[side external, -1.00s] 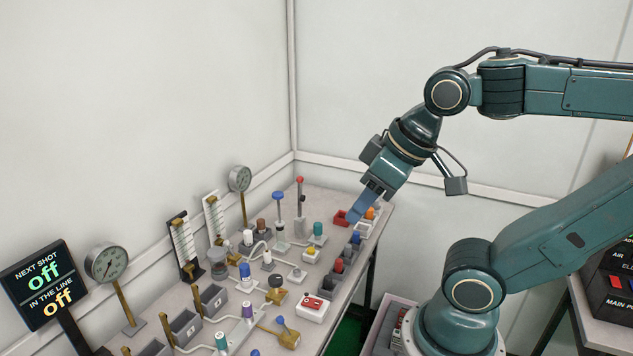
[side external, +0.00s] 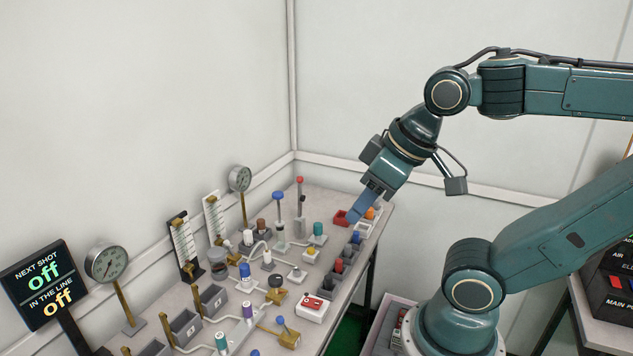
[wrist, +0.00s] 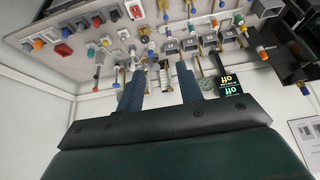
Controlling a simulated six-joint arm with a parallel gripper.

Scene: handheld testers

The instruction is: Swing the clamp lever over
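My gripper (side external: 357,208) hangs above the far right end of the bench, pointing down and left. In the wrist view its two blue fingers (wrist: 160,68) stand apart with nothing between them. Several handles could be the clamp lever, and I cannot tell which it is. An upright rod with a red knob (side external: 300,181) stands near the back of the bench. A post with a blue knob (side external: 278,196) stands left of it. A brass block (side external: 289,340) with a small blue-tipped stick lies near the front. My gripper appears clear of all of these.
The grey bench (side external: 335,192) is crowded with small fittings. Dial gauges (side external: 106,262), scale columns (side external: 183,246) and a display (side external: 42,285) reading "off" twice stand along the wall side. A red box (side external: 341,217) sits near my fingertips. The air above the bench is free.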

